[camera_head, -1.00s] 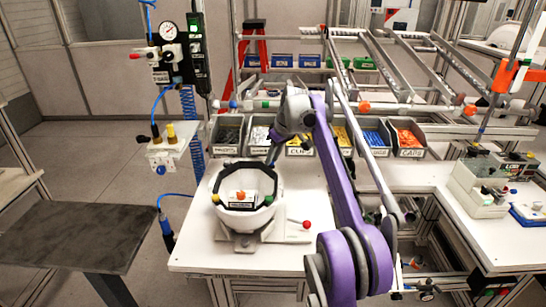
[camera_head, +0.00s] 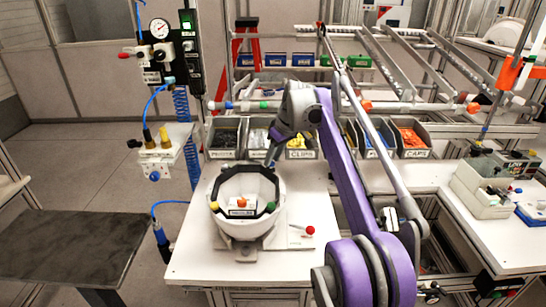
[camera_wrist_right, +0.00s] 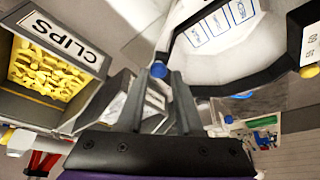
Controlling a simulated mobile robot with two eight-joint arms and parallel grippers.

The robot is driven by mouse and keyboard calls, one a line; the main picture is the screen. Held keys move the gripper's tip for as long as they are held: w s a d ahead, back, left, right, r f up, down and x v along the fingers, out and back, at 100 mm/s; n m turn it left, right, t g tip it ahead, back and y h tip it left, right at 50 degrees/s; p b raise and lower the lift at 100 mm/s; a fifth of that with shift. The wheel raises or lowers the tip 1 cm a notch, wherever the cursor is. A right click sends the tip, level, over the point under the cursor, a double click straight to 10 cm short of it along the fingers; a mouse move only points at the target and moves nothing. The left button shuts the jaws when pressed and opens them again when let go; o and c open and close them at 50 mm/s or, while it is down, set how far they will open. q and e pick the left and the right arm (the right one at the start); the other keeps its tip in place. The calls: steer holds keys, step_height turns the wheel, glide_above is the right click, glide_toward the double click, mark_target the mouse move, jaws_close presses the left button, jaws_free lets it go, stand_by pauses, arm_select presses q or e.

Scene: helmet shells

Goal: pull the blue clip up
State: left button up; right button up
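The blue clip (camera_wrist_right: 158,70) shows in the right wrist view as a small rounded blue end, at the tips of my right gripper's grey fingers. My right gripper (camera_head: 272,164) points down at the back right of the white helmet shell (camera_head: 244,223). In the wrist view its fingers (camera_wrist_right: 161,74) stand apart with a gap between them, and no grip on the clip is evident. The shell has a dark rim band with a yellow clip (camera_head: 214,206) and a green clip (camera_head: 271,207). My left gripper is out of view.
The shell sits on a holder on the white table (camera_head: 200,260), beside a red-knobbed lever (camera_head: 310,230). Parts bins line the back, including the clips bin (camera_head: 300,154) close behind the gripper. A dark side table (camera_head: 70,245) stands at the left.

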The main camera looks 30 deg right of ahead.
steer(key=shift+o, duration=1.2)
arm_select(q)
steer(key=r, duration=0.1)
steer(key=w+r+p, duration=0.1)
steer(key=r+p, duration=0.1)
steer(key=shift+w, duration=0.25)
arm_select(e)
steer(key=v, duration=1)
steer(key=shift+s+r, duration=0.2)
steer(key=shift+r, duration=0.15)
